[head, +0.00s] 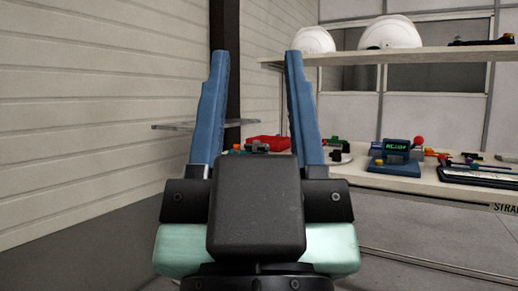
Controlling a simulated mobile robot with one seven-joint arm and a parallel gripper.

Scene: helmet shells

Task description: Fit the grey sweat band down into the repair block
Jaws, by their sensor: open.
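My gripper (256,56) is in the middle of the head view, pointing away, its two blue fingers wide apart with nothing between them. It is well short of the workbench (400,183), which stands behind it to the right. I cannot make out the grey sweat band or the repair block for certain. Small grey and dark parts show at the bench's left end between the fingers, partly hidden by my gripper. A blue device with a lit green display (395,156) stands on the bench right of the gripper.
A red tray (268,142) lies at the bench's left end. A black tray with tools (484,175) lies at the right. A shelf (420,56) above carries two white helmet shells (390,33). A ribbed wall (80,110) and a dark post (232,110) stand to the left.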

